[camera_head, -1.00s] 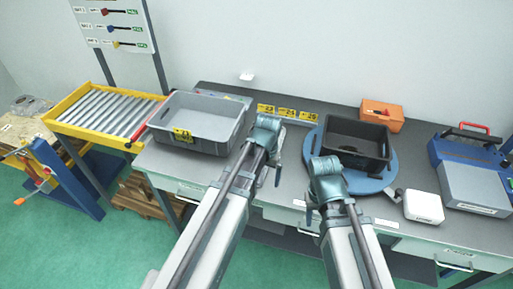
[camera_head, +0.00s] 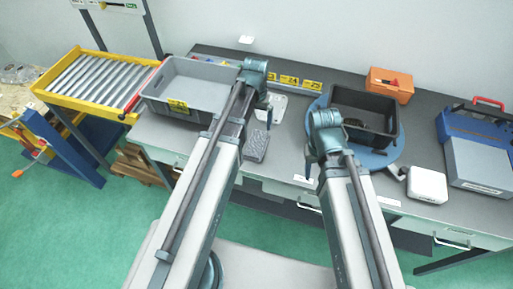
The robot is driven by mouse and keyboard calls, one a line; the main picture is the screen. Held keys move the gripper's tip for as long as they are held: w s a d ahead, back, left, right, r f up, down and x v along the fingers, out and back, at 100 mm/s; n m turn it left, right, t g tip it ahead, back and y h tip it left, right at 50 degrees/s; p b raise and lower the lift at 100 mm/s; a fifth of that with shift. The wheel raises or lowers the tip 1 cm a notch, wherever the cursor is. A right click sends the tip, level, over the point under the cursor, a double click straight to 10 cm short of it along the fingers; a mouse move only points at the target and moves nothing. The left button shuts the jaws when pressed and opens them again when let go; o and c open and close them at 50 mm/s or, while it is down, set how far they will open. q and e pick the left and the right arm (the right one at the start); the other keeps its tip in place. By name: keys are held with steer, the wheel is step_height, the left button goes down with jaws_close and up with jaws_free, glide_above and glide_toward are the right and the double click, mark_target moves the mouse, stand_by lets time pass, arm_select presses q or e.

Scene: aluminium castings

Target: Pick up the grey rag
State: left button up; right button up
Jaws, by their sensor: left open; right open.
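The fingertips of both grippers are small and partly hidden by the wrists.
A grey crate (camera_head: 150,102) stands at left, beside a yellow roller conveyor (camera_head: 50,97). At right are a black bin (camera_head: 390,112) on a blue round turntable (camera_head: 390,160), an orange box (camera_head: 390,85), a white box (camera_head: 427,185) and a blue-grey case (camera_head: 478,163).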

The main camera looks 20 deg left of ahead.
arm_select(q)
steer(key=b, duration=0.5)
glide_above(256, 143)
steer(key=f, duration=0.6)
steer(key=shift+w, duration=0.3)
steer(key=f+b, duration=0.5)
steer(key=shift+s+d+f, duration=0.1)
steer(key=shift+s+f, duration=0.05)
steer(key=shift+s, duration=0.2)
steer(key=c, duration=1.1)
